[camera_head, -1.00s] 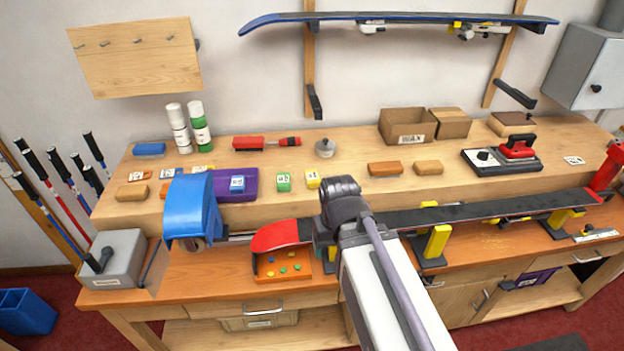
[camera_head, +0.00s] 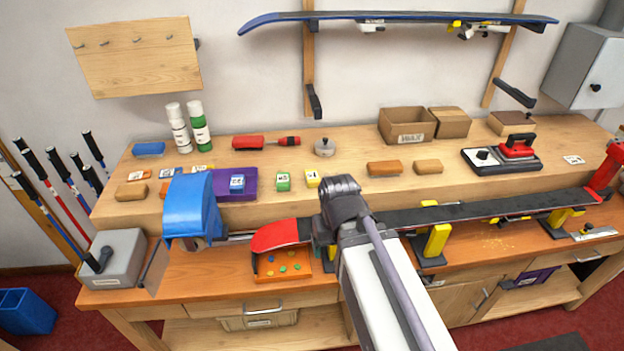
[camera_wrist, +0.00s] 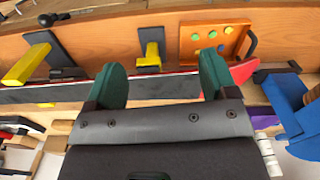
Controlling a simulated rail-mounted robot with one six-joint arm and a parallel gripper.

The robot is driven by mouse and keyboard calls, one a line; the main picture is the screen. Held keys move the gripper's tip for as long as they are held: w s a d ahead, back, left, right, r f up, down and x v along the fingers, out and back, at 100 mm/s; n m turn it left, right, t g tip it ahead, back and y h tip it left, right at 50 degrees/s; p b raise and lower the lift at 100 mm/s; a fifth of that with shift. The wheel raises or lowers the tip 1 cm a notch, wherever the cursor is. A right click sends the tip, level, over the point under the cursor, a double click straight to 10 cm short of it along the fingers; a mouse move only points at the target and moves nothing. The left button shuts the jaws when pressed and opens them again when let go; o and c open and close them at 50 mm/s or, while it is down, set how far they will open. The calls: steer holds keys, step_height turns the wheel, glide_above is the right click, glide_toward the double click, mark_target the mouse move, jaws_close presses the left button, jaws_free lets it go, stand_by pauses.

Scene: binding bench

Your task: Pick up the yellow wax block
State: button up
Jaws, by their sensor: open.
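The yellow wax block (camera_head: 313,178), with a pale label, lies near the front edge of the raised wooden shelf in the head view. It is just left of and beyond my dark wrist (camera_head: 341,197). My gripper (camera_wrist: 161,80) shows in the wrist view with two green-padded fingers spread wide and nothing between them. The black ski with a red tip runs beyond the fingers there. I cannot make out the yellow block in the wrist view. The fingers are hidden behind my arm in the head view.
A green block (camera_head: 283,181) and a purple tray (camera_head: 250,181) with a blue block (camera_head: 237,184) are left of the yellow one. A brown block (camera_head: 384,168) lies to the right. The ski (camera_head: 460,213) and a blue-hooded device (camera_head: 192,207) stand in front. The shelf behind the yellow block is clear.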

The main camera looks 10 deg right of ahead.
steer(key=t+b, duration=0.1)
steer(key=t, duration=0.4)
glide_toward(313, 177)
steer(key=b+x, duration=0.5)
steer(key=shift+a+f+b, duration=0.1)
steer(key=shift+b, duration=0.3)
steer(key=shift+g, duration=0.3)
steer(key=b+x, duration=0.4)
steer(key=x, duration=0.1)
steer(key=shift+w+f+b, duration=0.1)
steer(key=shift+w+b, duration=0.05)
steer(key=shift+b, duration=0.25)
steer(key=shift+r, duration=0.25)
steer(key=c, duration=1)
